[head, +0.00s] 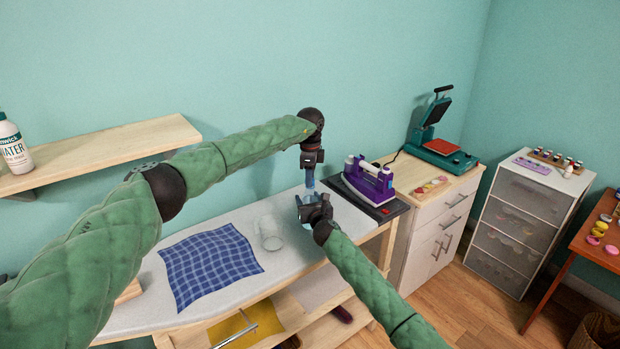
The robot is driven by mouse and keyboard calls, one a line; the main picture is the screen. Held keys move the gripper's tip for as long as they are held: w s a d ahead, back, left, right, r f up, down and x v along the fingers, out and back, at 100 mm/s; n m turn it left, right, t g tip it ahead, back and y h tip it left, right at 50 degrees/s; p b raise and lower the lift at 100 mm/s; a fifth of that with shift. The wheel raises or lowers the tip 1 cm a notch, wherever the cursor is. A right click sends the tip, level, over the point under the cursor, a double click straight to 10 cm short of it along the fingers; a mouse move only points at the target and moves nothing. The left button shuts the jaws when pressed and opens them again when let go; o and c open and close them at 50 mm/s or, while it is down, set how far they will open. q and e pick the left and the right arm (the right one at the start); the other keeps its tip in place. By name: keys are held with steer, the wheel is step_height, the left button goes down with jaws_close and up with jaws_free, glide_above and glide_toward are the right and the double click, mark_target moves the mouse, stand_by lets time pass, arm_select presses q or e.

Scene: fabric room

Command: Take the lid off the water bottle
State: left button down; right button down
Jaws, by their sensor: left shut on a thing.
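My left gripper (310,186) points straight down above the ironing board and is shut on a small blue thing (309,181). Just below, my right gripper (303,203) comes in from the lower right, with pale blue showing by its fingers. The two grippers are very close together. I cannot tell whether this blue thing is a bottle or its lid, nor whether the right gripper grips it. A white bottle with a green label reading WATER (13,148) stands upright on the wall shelf at the far left, its top at the picture's edge.
The ironing board (135,305) carries a blue checked cloth (210,265) and a clear container (268,233). A purple iron (369,182) stands behind and right of the grippers. A cabinet (410,205) holds a teal press (435,140). The wall shelf (110,145) is at left.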

arm_select(q)
steer(key=shift+r, duration=0.25)
arm_select(e)
steer(key=shift+f, duration=0.1)
arm_select(q)
steer(key=shift+r, duration=0.5)
steer(key=shift+r, duration=0.3)
steer(key=shift+r, duration=1.95)
arm_select(e)
steer(key=shift+c, duration=2.3)
jaws_free()
steer(key=shift+s+d, duration=0.1)
